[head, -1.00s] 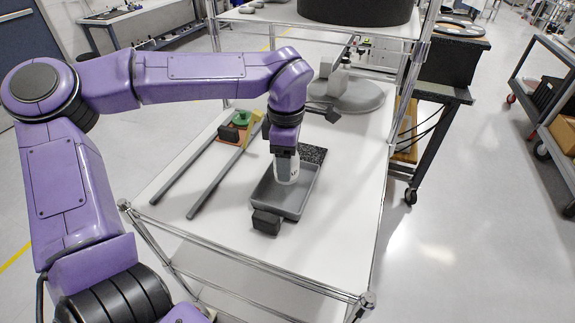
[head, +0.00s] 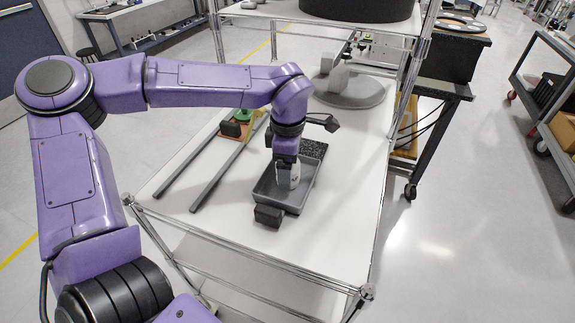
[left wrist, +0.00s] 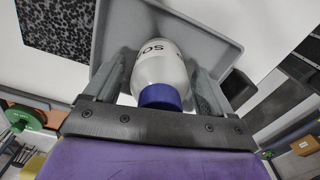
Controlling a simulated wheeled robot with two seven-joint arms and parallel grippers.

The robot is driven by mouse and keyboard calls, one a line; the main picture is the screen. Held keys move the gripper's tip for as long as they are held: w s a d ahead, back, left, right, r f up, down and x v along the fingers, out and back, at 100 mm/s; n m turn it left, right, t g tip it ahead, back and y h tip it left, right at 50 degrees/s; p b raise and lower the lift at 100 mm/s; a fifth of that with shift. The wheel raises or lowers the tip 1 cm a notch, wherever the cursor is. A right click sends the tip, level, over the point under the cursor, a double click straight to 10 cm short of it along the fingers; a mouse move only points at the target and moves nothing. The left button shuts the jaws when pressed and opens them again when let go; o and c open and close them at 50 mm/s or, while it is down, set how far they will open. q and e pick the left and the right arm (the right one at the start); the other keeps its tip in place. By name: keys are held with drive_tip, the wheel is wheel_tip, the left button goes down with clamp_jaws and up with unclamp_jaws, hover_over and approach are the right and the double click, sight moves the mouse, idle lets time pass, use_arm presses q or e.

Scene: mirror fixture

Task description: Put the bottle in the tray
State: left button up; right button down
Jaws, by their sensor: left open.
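The bottle (head: 287,179) is white with dark lettering. It is inside the walls of the grey tray (head: 277,204), below my left gripper (head: 286,170). In the left wrist view the bottle (left wrist: 160,65) shows a blue cap facing the camera, with the grey tray (left wrist: 205,45) behind it. The fingers of my left gripper (left wrist: 158,80) are open, one on each side of the bottle, with narrow gaps. The bottle's base contact with the tray floor is hard to make out. My right gripper is not in view.
A black block (head: 268,216) is at the tray's near edge. A dark speckled plate (head: 314,150) lies behind the tray. Two grey rails (head: 225,178) lie to the left, near a green-topped part (head: 243,114). A round grey base (head: 350,92) stands behind. The white tabletop (head: 335,225) is clear at right.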

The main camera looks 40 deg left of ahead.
use_arm(q)
wheel_tip(320, 180, up, 12)
drive_tip(key=shift+r+b, duration=0.1)
drive_tip(key=shift+b, duration=0.4)
drive_tip(key=shift+c, duration=0.3)
idle(0.5)
